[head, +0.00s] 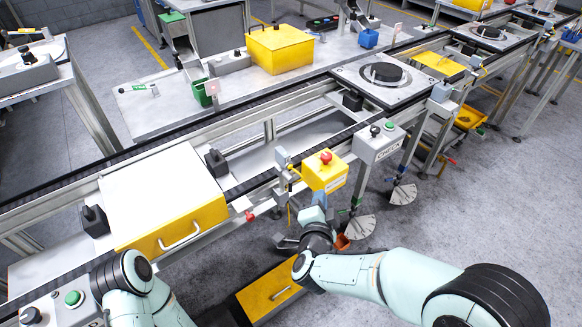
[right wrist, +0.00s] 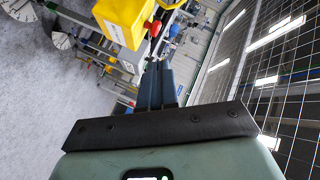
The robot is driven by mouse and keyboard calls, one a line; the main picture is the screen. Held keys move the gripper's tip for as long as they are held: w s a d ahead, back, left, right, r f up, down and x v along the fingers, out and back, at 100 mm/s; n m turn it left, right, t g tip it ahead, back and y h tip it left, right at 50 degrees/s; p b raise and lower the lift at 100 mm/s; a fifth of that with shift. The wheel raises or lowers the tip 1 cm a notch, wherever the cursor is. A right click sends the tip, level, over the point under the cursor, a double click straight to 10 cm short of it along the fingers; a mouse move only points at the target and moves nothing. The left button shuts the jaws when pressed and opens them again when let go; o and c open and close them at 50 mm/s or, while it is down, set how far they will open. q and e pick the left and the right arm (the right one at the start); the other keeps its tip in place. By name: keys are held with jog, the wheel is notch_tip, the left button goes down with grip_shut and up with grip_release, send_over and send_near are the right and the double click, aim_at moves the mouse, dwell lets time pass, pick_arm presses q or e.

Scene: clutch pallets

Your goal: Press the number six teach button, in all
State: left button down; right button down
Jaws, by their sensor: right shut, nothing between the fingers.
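No button shows a readable number six, so I cannot tell which is the teach button. A grey control box (head: 378,145) on the line carries a green button (head: 389,126) and a black knob. Another grey box at the lower left carries a green button (head: 73,298). A yellow box (head: 325,172) with a red mushroom button (head: 326,157) stands between them. My left gripper is hidden.
The conveyor rail crosses the view diagonally. A white and yellow drawer unit (head: 165,195) stands on the left. A round dark part on a pallet (head: 370,96) sits farther along the line. A yellow-fronted bin (head: 268,290) is below my right gripper. Grey floor lies open at right.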

aim_at(290, 167)
jog(key=shift+w+a+r, duration=0.1)
dwell(0.3)
